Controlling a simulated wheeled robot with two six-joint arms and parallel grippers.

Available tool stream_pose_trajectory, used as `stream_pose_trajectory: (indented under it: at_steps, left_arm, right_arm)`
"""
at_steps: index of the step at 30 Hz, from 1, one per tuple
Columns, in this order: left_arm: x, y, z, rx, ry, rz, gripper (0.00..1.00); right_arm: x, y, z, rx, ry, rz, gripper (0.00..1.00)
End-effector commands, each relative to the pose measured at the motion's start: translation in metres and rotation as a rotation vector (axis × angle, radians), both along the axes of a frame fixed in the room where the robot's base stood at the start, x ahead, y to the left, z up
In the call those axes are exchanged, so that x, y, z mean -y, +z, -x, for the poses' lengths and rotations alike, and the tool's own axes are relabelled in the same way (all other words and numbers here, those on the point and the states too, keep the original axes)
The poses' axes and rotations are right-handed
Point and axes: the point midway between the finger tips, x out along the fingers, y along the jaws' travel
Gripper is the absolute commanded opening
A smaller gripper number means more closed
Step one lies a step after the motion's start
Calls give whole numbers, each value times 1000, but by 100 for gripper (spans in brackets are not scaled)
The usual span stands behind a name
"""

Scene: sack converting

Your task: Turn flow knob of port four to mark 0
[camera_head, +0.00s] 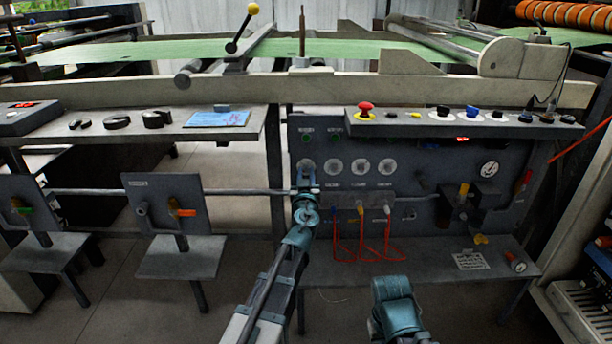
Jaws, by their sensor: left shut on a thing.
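My left gripper (306,190) is at the left end of the grey port panel, shut on a small part at the left end of the dial row. I take this part to be a flow knob, but the jaws hide most of it. White round dials (360,167) stand in a row to the right, each with a small label below. The labels are too small to read, so I cannot tell which is port four or where mark 0 lies. Of my right arm only a teal link shows at the lower middle; its jaws do not show.
Red tubes (361,245) with coloured ends hang below the dials. A pressure gauge (489,169) and a valve block (484,197) are to the right. A shelf with a red emergency button (366,108) overhangs the panel. A grey lower shelf (430,263) juts out beneath.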

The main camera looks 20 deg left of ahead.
Motion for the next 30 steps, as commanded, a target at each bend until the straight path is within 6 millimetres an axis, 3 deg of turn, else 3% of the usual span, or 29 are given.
stream_pose_trajectory:
  at_steps: [15, 30]
  left_arm:
    - [1, -1, 2, 107, -1, 375, 0]
    - [1, -1, 1, 140, -2, 489, 0]
  right_arm:
    - [0, -2, 0, 0, 0, 0, 0]
    - [0, -2, 0, 0, 0, 0, 0]
